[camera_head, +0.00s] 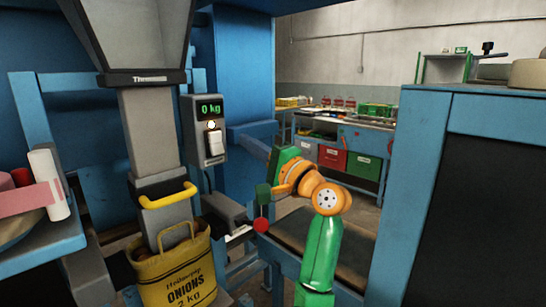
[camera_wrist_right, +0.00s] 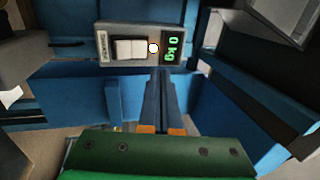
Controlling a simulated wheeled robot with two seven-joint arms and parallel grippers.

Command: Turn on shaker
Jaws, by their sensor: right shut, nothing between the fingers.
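A grey control box (camera_head: 204,130) hangs on the blue machine frame beside the chute. It has a green display (camera_head: 210,108) reading 0 kg, a small bright light (camera_head: 211,124) and a white rocker switch (camera_head: 214,143). The right wrist view shows the same switch (camera_wrist_right: 130,49), display (camera_wrist_right: 172,49) and lit light (camera_wrist_right: 153,48); a small label on the box is unreadable. My right gripper (camera_wrist_right: 166,73) is shut and empty, its fingers pointing toward the box, below the display and light in that view. Contact is not visible. My left gripper is out of view.
A yellow onion sack (camera_head: 180,275) hangs under the chute (camera_head: 150,130), below a yellow handle (camera_head: 167,195). A red knob (camera_head: 261,225) is near my right arm. A blue cabinet (camera_head: 420,170) stands right; a blue table (camera_head: 50,245) stands left.

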